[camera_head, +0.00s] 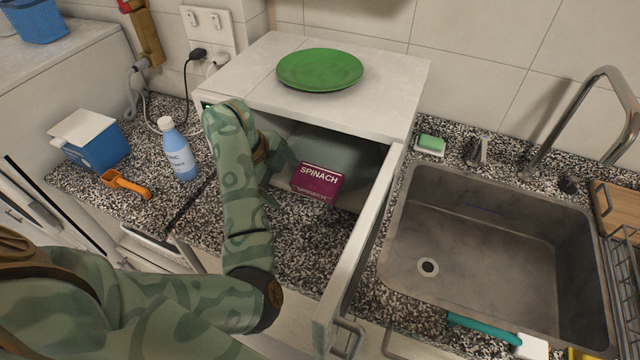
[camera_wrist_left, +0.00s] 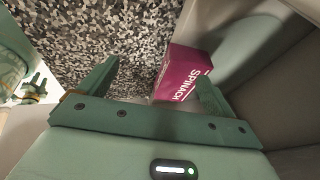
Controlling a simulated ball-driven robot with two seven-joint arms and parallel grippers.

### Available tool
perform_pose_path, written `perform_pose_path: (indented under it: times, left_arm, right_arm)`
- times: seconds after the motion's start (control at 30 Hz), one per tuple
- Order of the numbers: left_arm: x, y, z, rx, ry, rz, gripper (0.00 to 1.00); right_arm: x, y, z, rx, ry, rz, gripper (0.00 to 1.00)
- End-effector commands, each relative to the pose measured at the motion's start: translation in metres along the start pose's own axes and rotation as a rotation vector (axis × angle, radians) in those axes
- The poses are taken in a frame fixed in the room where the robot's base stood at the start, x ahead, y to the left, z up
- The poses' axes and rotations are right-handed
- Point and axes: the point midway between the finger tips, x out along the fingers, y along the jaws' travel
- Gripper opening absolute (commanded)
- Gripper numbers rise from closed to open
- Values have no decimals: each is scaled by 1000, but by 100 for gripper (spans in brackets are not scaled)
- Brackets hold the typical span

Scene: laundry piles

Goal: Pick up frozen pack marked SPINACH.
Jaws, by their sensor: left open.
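The magenta pack marked SPINACH (camera_head: 318,183) sits just inside the open white cabinet (camera_head: 395,95) on the counter. My left gripper (camera_head: 286,163) is at the cabinet opening, immediately left of the pack, partly hidden by my forearm. In the left wrist view the gripper (camera_wrist_left: 156,75) has its fingers wide apart with nothing held. The pack shows there too (camera_wrist_left: 182,72), ahead of the fingers and close to the right one; I cannot tell whether they touch.
The cabinet's open door (camera_head: 358,250) stands right of the opening, beside the sink (camera_head: 480,270). A green plate (camera_head: 320,70) lies on the cabinet top. A bottle (camera_head: 178,150), blue box (camera_head: 95,145) and orange scoop (camera_head: 126,185) are at left. Speckled counter before the pack is clear.

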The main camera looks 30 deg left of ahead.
Motion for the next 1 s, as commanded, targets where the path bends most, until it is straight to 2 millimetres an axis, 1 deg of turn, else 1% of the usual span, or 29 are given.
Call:
perform_pose_path:
  times: [0.03,0.1,0.33,0.47,0.53,0.63,0.73,0.9,0.93,0.97,1.0]
  left_arm:
    - [7,-6,-7,3,1,0,91]
    - [12,-14,-14,2,0,1,91]
    - [20,-28,-28,2,-2,2,91]
    - [30,-43,-42,5,-2,2,91]
    - [43,-43,-42,2,-5,6,91]
    - [56,-43,-42,1,-5,5,91]
    - [59,-44,-42,1,-6,2,91]
    - [58,-44,-42,1,-6,1,91]
    - [58,-44,-42,1,-6,1,88]
    - [58,-44,-42,1,-6,1,80]
    - [58,-44,-42,1,-6,1,69]
  right_arm:
    - [5,0,1,0,-2,0,36]
    - [7,0,1,0,-2,0,36]
    - [11,2,2,-1,-4,2,36]
    - [17,2,4,-1,-7,1,36]
    - [23,1,6,-1,-9,1,36]
    - [27,1,7,-1,-11,0,36]
    - [28,1,7,-1,-11,0,36]
    - [26,1,7,-1,-11,0,36]
    - [26,1,7,-1,-11,0,36]
    - [26,1,7,-1,-11,0,36]
    - [26,1,7,-1,-11,0,36]
